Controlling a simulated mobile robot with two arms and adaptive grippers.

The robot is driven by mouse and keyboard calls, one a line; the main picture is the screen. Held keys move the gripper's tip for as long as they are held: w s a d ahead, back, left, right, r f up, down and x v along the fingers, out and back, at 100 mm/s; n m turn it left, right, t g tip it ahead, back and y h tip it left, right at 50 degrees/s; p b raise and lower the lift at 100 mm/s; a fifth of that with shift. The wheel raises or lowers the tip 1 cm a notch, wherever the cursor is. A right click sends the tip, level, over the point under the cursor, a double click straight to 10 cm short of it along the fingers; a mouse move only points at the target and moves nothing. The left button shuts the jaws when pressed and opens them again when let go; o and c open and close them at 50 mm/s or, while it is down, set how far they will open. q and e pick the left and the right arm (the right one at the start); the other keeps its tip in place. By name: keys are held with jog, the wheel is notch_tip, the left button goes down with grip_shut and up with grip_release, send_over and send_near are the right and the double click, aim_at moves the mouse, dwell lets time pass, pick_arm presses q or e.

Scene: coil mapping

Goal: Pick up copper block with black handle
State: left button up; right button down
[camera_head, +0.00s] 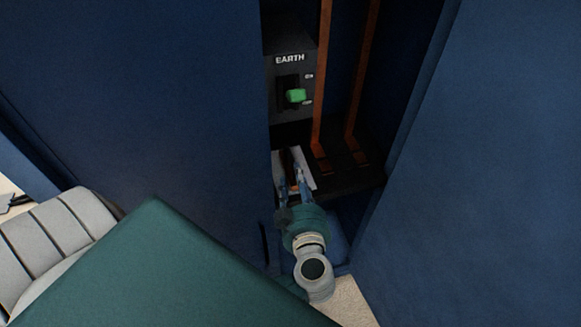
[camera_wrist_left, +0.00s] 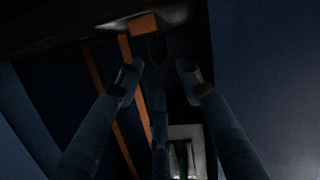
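The copper block (camera_wrist_left: 143,23) shows as an orange piece at the top of the left wrist view. A dark shape (camera_wrist_left: 156,48) just below it looks like its black handle, but the picture is very dim. My left gripper (camera_wrist_left: 160,72) is open, its fingers spread to either side of the dark shape with a gap, and a third finger below. In the head view my left gripper (camera_head: 294,170) reaches into the open cabinet, in front of a pale plate and a dark brown piece, which I cannot identify surely. My right gripper is not in view.
A panel marked EARTH (camera_head: 290,60) with a green switch (camera_head: 296,96) is above the gripper. Two copper bars (camera_head: 357,80) run down to a black shelf (camera_head: 352,182) on the right. Blue cabinet walls (camera_head: 480,180) stand close on both sides.

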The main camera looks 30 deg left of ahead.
aim_at(290, 156)
pick_arm(q)
jog(key=x, duration=0.4)
jog(key=shift+a, duration=0.1)
jog(key=shift+w+a+f, duration=0.1)
jog(key=shift+w+a, duration=0.2)
jog(key=shift+w, duration=0.1)
jog(key=p+x, duration=0.1)
jog(key=x, duration=0.3)
jog(key=shift+w+a, duration=0.15)
jog(key=shift+a, duration=0.1)
jog(key=shift+f, duration=0.1)
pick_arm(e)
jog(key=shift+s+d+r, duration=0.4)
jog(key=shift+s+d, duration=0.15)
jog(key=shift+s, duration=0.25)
pick_arm(q)
jog(key=c, duration=0.8)
grip_shut()
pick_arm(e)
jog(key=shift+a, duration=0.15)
